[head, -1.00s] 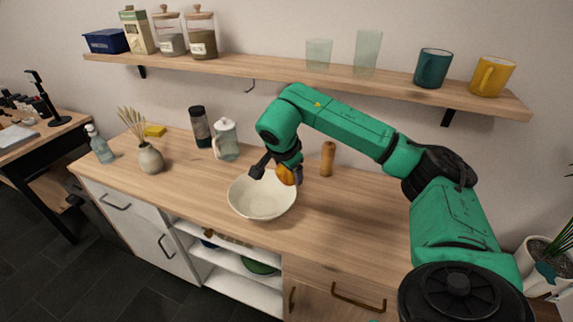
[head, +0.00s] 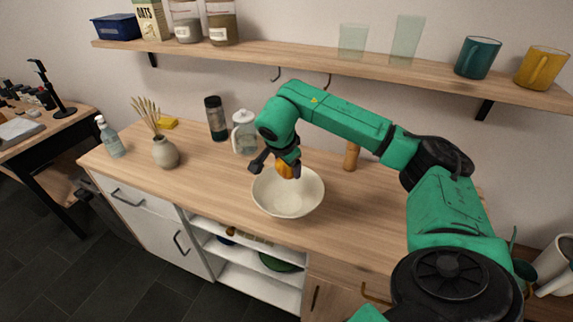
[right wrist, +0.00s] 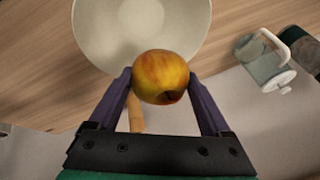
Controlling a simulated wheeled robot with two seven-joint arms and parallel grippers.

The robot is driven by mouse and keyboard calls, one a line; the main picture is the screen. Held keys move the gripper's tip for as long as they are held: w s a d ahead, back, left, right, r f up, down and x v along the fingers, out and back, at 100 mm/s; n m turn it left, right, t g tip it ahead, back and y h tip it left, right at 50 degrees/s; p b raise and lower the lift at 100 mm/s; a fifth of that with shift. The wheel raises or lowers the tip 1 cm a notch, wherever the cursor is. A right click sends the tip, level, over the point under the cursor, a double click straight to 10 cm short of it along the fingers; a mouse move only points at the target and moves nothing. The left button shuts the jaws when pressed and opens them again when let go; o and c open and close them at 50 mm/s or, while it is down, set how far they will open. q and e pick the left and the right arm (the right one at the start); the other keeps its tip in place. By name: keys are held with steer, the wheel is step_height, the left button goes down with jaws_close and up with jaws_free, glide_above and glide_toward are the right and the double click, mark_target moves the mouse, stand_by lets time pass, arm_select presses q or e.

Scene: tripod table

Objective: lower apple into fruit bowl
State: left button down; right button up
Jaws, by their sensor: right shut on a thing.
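The apple (right wrist: 160,77) is yellow and red. In the right wrist view my right gripper (right wrist: 160,84) is shut on it, one finger on each side. In the head view the apple (head: 284,170) shows partly behind the right gripper (head: 276,168), over the back part of the fruit bowl. The fruit bowl (head: 288,205) is wide, cream-white and stands upright on the wooden counter. It also shows in the right wrist view (right wrist: 140,25), and its visible inside looks empty. I cannot tell whether the apple touches the bowl. My left gripper is in no view.
A glass jug (head: 244,135) and a dark-lidded container (head: 216,120) stand behind the bowl. A wooden mill (head: 351,157) is to the right, partly behind my arm. A vase (head: 165,152) stands left. A shelf (head: 300,57) with cups and jars hangs above.

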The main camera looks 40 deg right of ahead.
steer(key=shift+w, duration=0.2)
steer(key=shift+s, duration=0.15)
step_height(320, 180, down, 7)
steer(key=b, duration=0.4)
steer(key=shift+r+b, duration=0.15)
steer(key=shift+b, duration=0.15)
stand_by(0.4)
steer(key=shift+f+b, duration=1.9)
steer(key=shift+f, duration=0.8)
stand_by(1.2)
steer(key=o, duration=1.3)
